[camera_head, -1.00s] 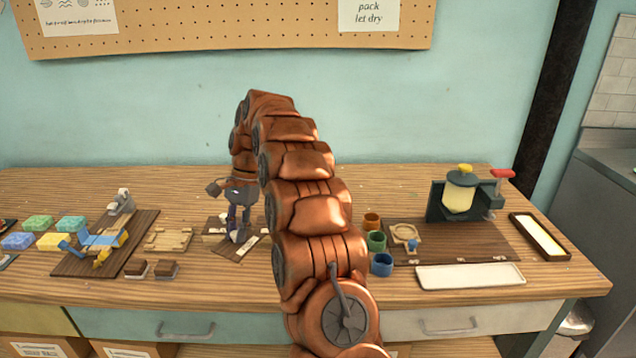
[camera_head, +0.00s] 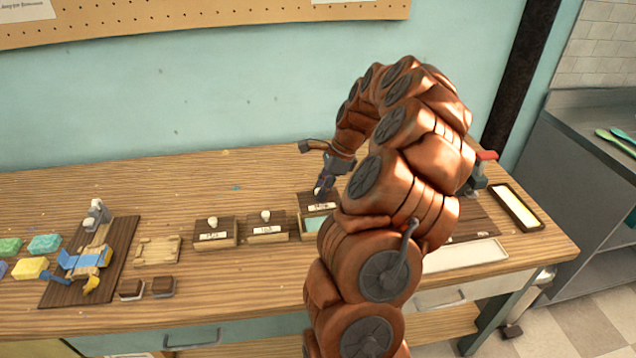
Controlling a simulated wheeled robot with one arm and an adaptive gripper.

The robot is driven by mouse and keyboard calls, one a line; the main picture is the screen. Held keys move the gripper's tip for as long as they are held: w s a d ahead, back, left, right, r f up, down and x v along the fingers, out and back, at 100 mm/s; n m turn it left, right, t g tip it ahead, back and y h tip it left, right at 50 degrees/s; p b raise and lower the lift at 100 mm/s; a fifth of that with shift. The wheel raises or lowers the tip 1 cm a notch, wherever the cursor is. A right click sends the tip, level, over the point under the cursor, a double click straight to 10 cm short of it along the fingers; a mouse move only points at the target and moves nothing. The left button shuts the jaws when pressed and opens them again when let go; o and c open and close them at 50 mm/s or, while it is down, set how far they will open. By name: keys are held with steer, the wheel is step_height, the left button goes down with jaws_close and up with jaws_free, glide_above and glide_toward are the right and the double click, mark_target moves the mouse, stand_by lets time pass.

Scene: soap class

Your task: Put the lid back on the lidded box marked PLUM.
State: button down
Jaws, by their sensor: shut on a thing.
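My gripper (camera_head: 324,190) is shut on the knob of a dark wooden lid (camera_head: 309,198) with a pale label on its front. The lid is held over or just behind an open wooden box (camera_head: 309,236) with a teal inside. I cannot tell whether lid and box touch. Two similar boxes, a left one (camera_head: 214,235) and a middle one (camera_head: 267,229), stand to the left with dark lids and pale knobs on. Their labels are too small to read surely, so I cannot tell which is marked PLUM. My arm hides the area right of the open box.
A dark board (camera_head: 67,292) with a blue and yellow tool is farther left. A white tray (camera_head: 466,256) lies at right. Bare tabletop (camera_head: 240,280) lies in front of the boxes.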

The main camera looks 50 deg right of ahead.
steer(key=shift+f+b, duration=0.75)
steer(key=shift+f, duration=2.25)
steer(key=shift+w+a, duration=0.1)
steer(key=shift+a, duration=0.05)
steer(key=shift+f+b, duration=0.45)
steer(key=shift+f, duration=0.15)
stand_by(0.9)
steer(key=shift+c, duration=2.2)
jaws_free()
steer(key=shift+r+p, duration=0.85)
steer(key=shift+r, duration=2.65)
